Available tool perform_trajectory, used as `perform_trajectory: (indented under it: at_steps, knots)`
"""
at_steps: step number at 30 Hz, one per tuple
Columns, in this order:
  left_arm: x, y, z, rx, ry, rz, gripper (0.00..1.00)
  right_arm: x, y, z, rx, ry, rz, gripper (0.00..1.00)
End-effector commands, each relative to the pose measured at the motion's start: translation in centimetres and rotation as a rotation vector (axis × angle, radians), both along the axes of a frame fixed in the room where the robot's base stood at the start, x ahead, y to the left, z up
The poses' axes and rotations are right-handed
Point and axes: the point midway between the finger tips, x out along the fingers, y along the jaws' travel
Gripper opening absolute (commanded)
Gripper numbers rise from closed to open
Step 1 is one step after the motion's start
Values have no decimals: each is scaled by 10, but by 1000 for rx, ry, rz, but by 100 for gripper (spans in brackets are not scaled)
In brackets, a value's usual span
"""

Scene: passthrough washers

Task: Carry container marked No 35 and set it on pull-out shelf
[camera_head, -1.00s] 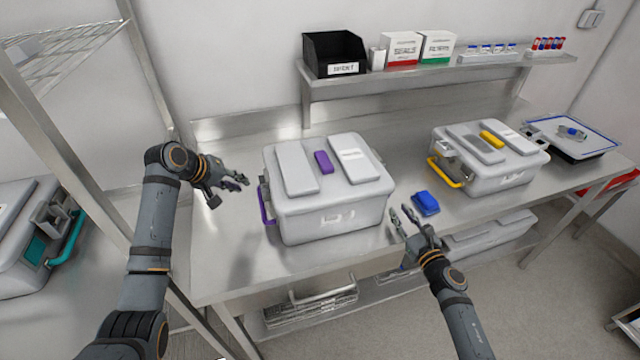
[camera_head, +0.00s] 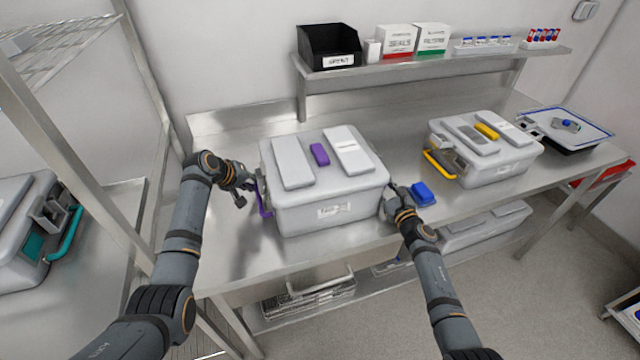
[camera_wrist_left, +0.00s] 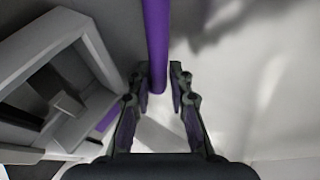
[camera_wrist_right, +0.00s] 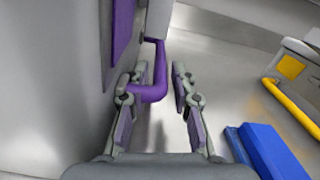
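A light grey lidded container (camera_head: 325,190) with purple handles stands on the steel table. The writing on its front label is too small to read, so I cannot tell if it says No 35. My left gripper (camera_head: 250,190) is at its left side; in the left wrist view the purple handle bar (camera_wrist_left: 156,45) lies between the open fingers. My right gripper (camera_head: 393,197) is at its right side; in the right wrist view the other purple handle (camera_wrist_right: 152,92) reaches between the open fingers, near the left one. I cannot tell which surface is the pull-out shelf.
A yellow-handled container (camera_head: 485,160) and a blue block (camera_head: 424,193) are to the right. A teal-handled container (camera_head: 30,235) stands on the left rack. A wall shelf (camera_head: 430,68) with boxes is behind. Bare table (camera_head: 215,240) lies at front left.

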Motion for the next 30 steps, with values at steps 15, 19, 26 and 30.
perform_trajectory:
  at_steps: [15, 19, 26, 30]
  knots:
    - [1, -1, -1, 0, 0, 0, 0, 2, 0, 0, 0, 0, 0, 0]
    - [1, 0, -1, 0, 0, 0, 0, 1, 0, 0, 0, 0, 0, 0]
    - [1, 0, -1, 0, 0, 0, 0, 1, 0, 0, 0, 1, 0, 0]
    - [3, -1, 3, -1, -7, 1, 0, 3, 1, 4, 2, -6, 1, 0]
